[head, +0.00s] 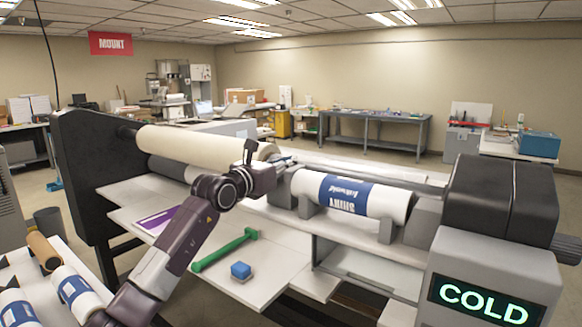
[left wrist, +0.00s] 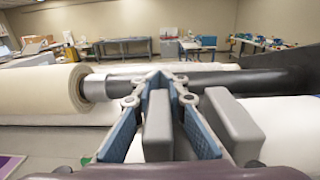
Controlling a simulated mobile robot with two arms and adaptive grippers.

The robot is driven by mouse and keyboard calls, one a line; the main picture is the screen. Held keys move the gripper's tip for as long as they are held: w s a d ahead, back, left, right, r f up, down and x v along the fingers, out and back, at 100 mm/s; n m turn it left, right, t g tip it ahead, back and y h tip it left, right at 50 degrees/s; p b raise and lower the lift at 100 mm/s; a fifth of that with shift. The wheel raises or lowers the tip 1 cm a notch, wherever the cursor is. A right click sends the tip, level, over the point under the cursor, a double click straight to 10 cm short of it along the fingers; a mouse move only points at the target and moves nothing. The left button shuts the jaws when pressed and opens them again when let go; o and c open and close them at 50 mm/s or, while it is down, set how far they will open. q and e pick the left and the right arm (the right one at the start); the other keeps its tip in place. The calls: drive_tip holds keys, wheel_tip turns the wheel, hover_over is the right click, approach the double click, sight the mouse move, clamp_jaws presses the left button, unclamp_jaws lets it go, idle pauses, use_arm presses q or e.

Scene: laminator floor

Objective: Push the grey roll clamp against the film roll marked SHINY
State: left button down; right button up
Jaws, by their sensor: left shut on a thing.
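The film roll marked SHINY (head: 375,201) is white with a blue label. It lies level on the machine in the head view; its white side also shows at the right in the left wrist view (left wrist: 288,125). The grey roll clamp (head: 283,188) is at the roll's left end. In the left wrist view my left gripper (left wrist: 158,82) is shut on the upright grey clamp (left wrist: 157,128), with one blue-padded finger on each side. In the head view my wrist partly hides the gripper (head: 268,168). Whether the clamp touches the roll I cannot tell. My right gripper is out of view.
A second grey upright block (left wrist: 234,130) stands right of my fingers. A cream roll (head: 195,142) lies to the left. The COLD display (head: 483,300) is at the right.

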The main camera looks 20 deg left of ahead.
sight(286, 185)
use_arm(q)
drive_tip(key=shift+s+d+f, duration=0.1)
drive_tip(key=shift+d+f, duration=0.05)
drive_tip(key=shift+d, duration=0.4)
drive_tip(key=shift+a+f+h, duration=0.1)
drive_tip(key=shift+a+h, duration=0.2)
drive_tip(key=shift+a, duration=0.1)
drive_tip(key=c, duration=2.2)
unclamp_jaws()
drive_tip(key=shift+d, duration=0.15)
drive_tip(key=shift+o, duration=0.2)
drive_tip(key=shift+d+r, duration=0.1)
drive_tip(key=shift+r, duration=0.1)
drive_tip(key=v, duration=1.2)
drive_tip(key=shift+r, duration=0.1)
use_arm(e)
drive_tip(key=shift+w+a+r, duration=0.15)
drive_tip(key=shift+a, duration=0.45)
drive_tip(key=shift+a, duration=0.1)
